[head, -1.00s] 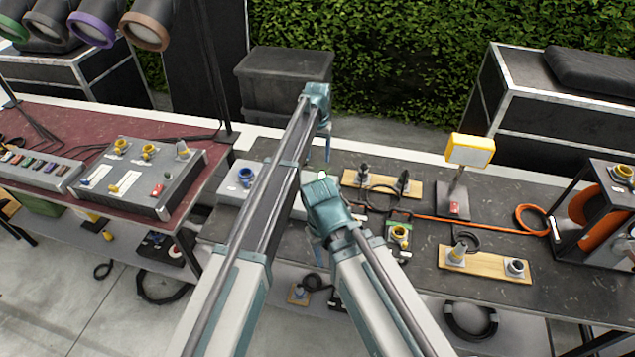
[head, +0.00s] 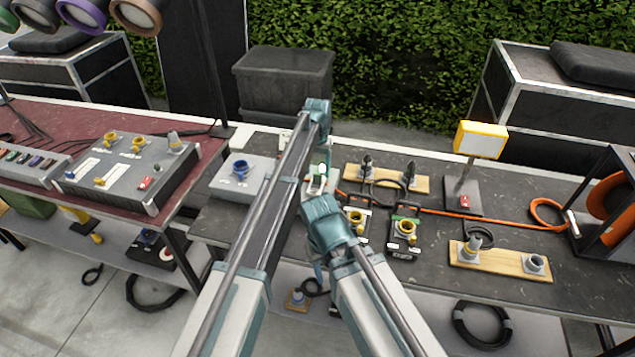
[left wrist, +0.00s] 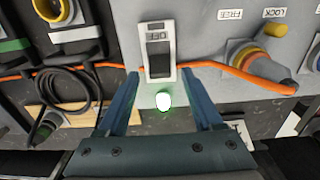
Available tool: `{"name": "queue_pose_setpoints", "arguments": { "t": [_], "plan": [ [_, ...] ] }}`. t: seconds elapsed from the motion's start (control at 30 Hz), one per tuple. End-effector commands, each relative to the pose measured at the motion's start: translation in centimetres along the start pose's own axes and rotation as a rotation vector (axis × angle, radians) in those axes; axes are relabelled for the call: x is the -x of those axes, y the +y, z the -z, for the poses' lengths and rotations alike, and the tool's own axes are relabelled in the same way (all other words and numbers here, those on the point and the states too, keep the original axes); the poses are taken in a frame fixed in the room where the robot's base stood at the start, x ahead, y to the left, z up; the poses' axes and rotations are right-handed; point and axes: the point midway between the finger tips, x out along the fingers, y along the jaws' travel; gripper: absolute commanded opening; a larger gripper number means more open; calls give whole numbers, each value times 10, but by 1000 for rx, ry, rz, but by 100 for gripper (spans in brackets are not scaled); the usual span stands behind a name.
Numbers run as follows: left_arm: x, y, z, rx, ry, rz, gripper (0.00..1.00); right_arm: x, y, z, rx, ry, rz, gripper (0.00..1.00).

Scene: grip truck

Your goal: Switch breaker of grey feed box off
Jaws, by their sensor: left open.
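The grey feed box (head: 217,185) stands on the dark table, partly hidden behind my left arm. In the left wrist view its grey top (left wrist: 208,22) carries the breaker (left wrist: 160,50), a white-framed dark switch with an upside-down OFF label. A lamp (left wrist: 163,101) beside it glows green; the lamp also shows in the head view (head: 323,169). My left gripper (left wrist: 160,73) is open, one blue finger on each side of the lamp and the breaker's near end. Nothing is between its fingers but the view of these parts; contact cannot be told. My right gripper's fingers do not show.
Black boxes with yellow sockets (head: 406,228) stand right of the feed box. An orange cable (head: 450,213) runs across the table. A grey console (head: 100,200) sits on the red table.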

Motion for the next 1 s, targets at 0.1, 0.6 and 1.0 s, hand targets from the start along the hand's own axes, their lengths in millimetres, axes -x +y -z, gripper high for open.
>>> {"name": "queue_pose_setpoints", "arguments": {
  "t": [0.1,0.6,1.0],
  "plan": [
    [-17,0,0,0,0,0,68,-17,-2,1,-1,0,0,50],
    [-20,0,0,0,0,0,48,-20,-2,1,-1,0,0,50],
    [-20,0,0,0,0,0,0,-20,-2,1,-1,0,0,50]
  ]
}}
